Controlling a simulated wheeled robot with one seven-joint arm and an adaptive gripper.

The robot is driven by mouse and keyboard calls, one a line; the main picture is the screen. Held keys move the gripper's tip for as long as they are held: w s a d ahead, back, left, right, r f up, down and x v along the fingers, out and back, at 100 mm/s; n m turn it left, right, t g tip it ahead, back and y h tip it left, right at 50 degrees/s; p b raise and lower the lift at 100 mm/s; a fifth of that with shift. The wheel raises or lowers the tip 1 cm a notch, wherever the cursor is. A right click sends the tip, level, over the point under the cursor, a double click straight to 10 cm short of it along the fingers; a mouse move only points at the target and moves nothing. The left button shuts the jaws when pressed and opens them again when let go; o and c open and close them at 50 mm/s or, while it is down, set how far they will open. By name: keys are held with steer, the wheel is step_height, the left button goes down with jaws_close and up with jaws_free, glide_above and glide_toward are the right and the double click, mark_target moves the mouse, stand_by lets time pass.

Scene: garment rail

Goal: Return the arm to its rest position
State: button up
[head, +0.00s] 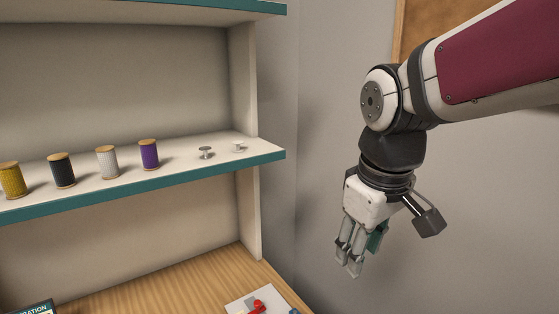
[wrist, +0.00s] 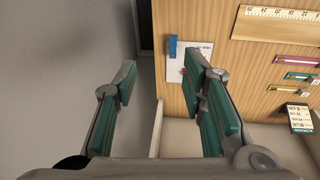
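My gripper (head: 352,260) hangs from my bent arm at the right of the head view, fingers pointing down, in front of the grey wall. It is to the right of the shelf unit and apart from it. In the wrist view my gripper (wrist: 163,78) has its two green-padded fingers spread apart, with nothing between them. The gripper is open and empty. My upper arm reaches out of the head view at the top right.
The shelf (head: 205,170) with a teal edge holds several thread spools and two small metal pieces. Below it, a wooden worktop (head: 165,283) carries a white sheet (wrist: 203,52), a ruler (wrist: 280,24) and coloured items. The grey wall (head: 320,120) is bare around my gripper.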

steer(key=s+d+m+t+p, duration=0.1)
steer(key=s+d+m, duration=0.2)
steer(key=s, duration=0.5)
steer(key=s+d+r+m+p, duration=0.1)
steer(key=s+d+m, duration=0.2)
steer(key=s, duration=0.5)
steer(key=shift+d+r+m+t+p, duration=0.3)
steer(key=shift+d+t+p, duration=0.05)
steer(key=shift+t+p, duration=0.05)
